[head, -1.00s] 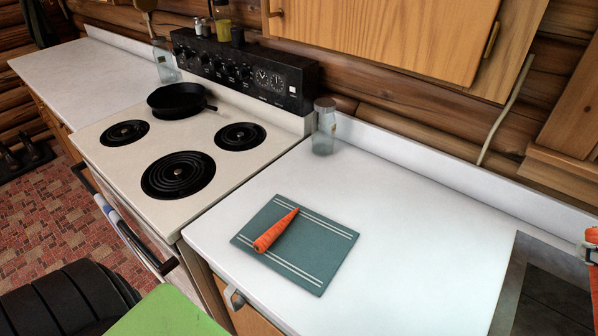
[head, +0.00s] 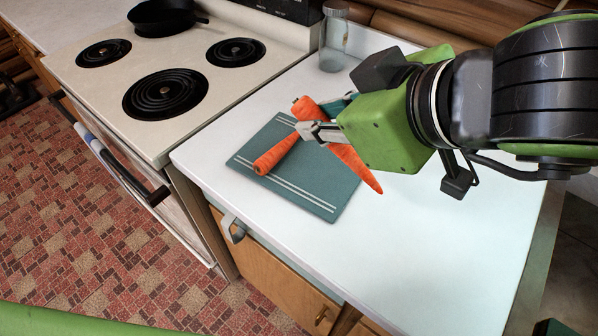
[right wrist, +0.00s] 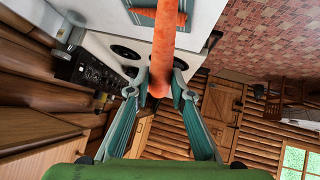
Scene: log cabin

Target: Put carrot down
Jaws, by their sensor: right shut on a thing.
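My right gripper (head: 322,128) reaches in from the right, shut on an orange carrot (head: 358,168). This carrot slants from upper left to lower right, its thick end up and its tip down, over the teal cutting board (head: 318,186). I cannot tell whether it touches the board. A second carrot (head: 274,156) lies on the board, its upper part partly hidden by my fingers. In the right wrist view the held carrot (right wrist: 164,50) sits between the two teal fingers (right wrist: 160,88). My left gripper is not in view.
The white counter (head: 440,230) is clear right of and in front of the board. A glass jar (head: 333,40) stands behind it. The stove (head: 110,90), with several burners and a black skillet (head: 165,16), adjoins on the left.

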